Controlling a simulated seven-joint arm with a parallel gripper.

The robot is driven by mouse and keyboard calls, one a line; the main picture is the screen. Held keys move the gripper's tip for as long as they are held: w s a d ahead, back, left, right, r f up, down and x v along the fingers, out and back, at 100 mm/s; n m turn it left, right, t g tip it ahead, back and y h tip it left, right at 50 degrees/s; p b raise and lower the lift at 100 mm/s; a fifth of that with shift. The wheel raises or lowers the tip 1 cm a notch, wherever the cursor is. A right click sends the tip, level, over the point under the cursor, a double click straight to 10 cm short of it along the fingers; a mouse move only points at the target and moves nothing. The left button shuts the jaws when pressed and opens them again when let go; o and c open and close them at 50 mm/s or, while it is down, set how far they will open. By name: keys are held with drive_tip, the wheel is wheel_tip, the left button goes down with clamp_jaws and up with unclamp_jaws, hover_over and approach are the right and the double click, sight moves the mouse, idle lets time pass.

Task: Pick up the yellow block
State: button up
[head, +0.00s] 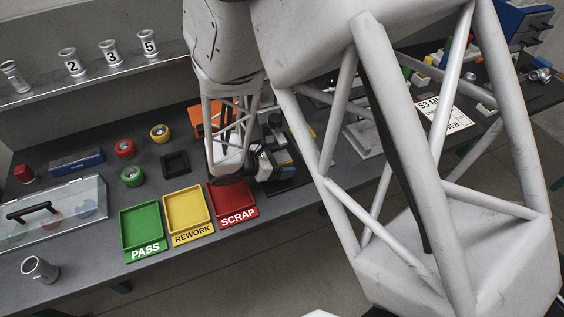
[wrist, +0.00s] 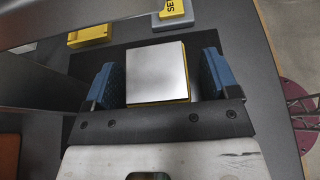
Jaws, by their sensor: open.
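A square block (wrist: 157,73) with a shiny silver-grey top shows yellow along its right and lower edges. It sits on a dark mat (wrist: 88,60) in the wrist view. My gripper (wrist: 160,78) is open, with one blue-padded finger on each side of this block. Narrow gaps show between the block and the pads. In the head view my gripper (head: 268,166) is low over the bench, right of the red SCRAP tray, and my arm hides much of the block area.
A yellow piece (wrist: 90,35) and a grey-and-yellow labelled piece (wrist: 174,14) lie beyond the block. The green PASS tray (head: 142,253), yellow REWORK tray (head: 190,233) and red SCRAP tray (head: 236,211) line the bench front. An orange item (head: 205,119) stands behind my gripper.

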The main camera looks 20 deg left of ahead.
sight(282, 156)
idle(0.3)
drive_tip(key=c, duration=1.1)
drive_tip(key=shift+c, duration=0.2)
drive_tip(key=shift+r, duration=0.2)
drive_tip(key=shift+r, duration=1.55)
drive_tip(key=s+a, duration=1.2)
drive_tip(key=shift+s+a, duration=0.4)
